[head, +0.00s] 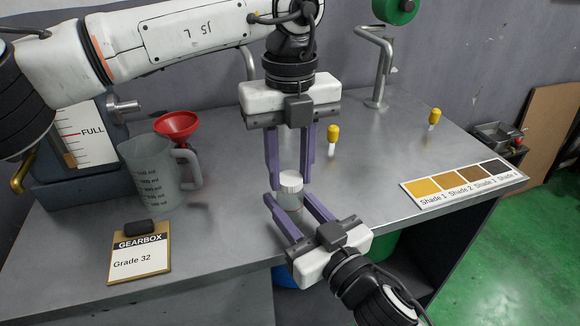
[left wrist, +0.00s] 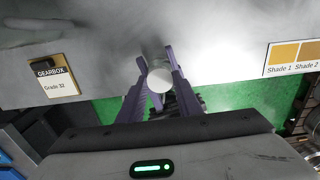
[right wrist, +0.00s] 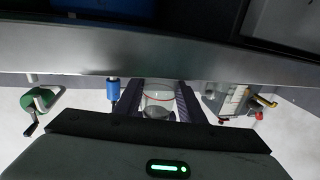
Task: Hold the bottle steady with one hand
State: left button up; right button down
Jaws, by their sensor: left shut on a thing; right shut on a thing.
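The bottle (head: 291,201) is small and clear, with a white cap (head: 290,180), near the bench's front edge. My left gripper (head: 290,181) comes down from above, its purple fingers shut on the cap. In the left wrist view the round white cap (left wrist: 160,79) sits between the fingers. My right gripper (head: 287,203) reaches in from the lower right, shut on the bottle body. In the right wrist view the clear body with a red line (right wrist: 158,98) shows between the fingers. The bottle looks upright; whether its base touches the bench is unclear.
A measuring jug (head: 150,175), red funnel (head: 176,126) and gearbox card (head: 140,262) stand left. Two yellow-topped droppers (head: 333,135) (head: 434,117) are behind and right. The shade chart (head: 463,184) lies right. Bare bench (head: 370,155) lies between.

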aim_at(290, 178)
pick_arm(q)
jog(key=shift+r, duration=0.2)
dwell(0.5)
jog(key=shift+r, duration=0.9)
jog(key=shift+r, duration=2.05)
pick_arm(e)
jog(key=c, duration=1.1)
grip_release()
jog(key=shift+s, duration=0.1)
